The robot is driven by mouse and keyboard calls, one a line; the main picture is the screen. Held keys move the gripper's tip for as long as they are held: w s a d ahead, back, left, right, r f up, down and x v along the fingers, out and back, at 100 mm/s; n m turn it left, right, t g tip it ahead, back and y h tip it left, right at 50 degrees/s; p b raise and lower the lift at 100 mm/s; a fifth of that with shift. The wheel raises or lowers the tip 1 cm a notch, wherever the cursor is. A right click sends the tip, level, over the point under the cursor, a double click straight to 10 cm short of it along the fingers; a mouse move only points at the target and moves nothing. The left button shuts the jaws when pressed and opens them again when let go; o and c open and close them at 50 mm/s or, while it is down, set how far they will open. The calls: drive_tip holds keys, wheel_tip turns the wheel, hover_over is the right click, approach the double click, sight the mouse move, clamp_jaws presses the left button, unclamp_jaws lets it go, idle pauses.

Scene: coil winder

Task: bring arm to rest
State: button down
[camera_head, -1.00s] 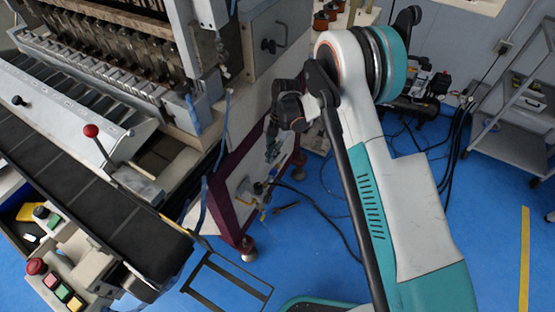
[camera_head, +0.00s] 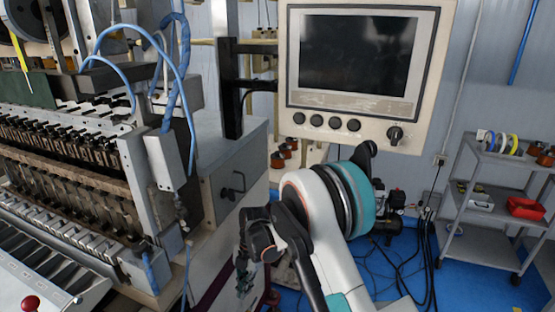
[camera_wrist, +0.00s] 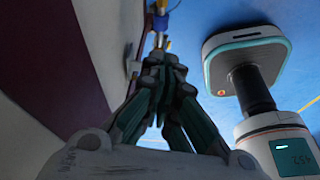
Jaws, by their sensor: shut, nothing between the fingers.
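My arm is folded, with its wrist bent downward, in the lower middle of the head view. My gripper (camera_head: 243,278) hangs from it, pointing down, in front of the side of the coil winder (camera_head: 228,185). In the wrist view, the dark, teal-edged fingers of my gripper (camera_wrist: 163,62) come together at their tips, with nothing held between them. The white and dark red side of the machine (camera_wrist: 50,65) is to their left. Whether the fingers touch anything cannot be told.
A control panel with a dark screen (camera_head: 362,52) stands behind my arm. A grey shelf cart (camera_head: 490,228) with a red bin (camera_head: 525,208) is at the right. Cables (camera_head: 425,250) lie on the blue floor, which shows clear at the lower right.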

drive_tip(key=s+d+r+m+t, duration=0.25)
drive_tip(key=d+r+m, duration=0.5)
drive_tip(key=r, duration=0.55)
drive_tip(key=s+d+r+m+t, duration=0.25)
drive_tip(key=d+r+m, duration=0.55)
drive_tip(key=r, duration=0.6)
drive_tip(key=s+d+r+m+t, duration=0.2)
drive_tip(key=s+d+m, duration=0.5)
drive_tip(key=s+d, duration=0.1)
drive_tip(key=s+d+r+m+t+h, duration=0.1)
drive_tip(key=s+d+r+m+t, duration=0.2)
drive_tip(key=s+d+m, duration=0.4)
drive_tip(key=shift+s+d+r+m+h, duration=0.3)
drive_tip(key=shift+s+d, duration=0.35)
drive_tip(key=shift+s, duration=1.3)
drive_tip(key=shift+f, duration=0.1)
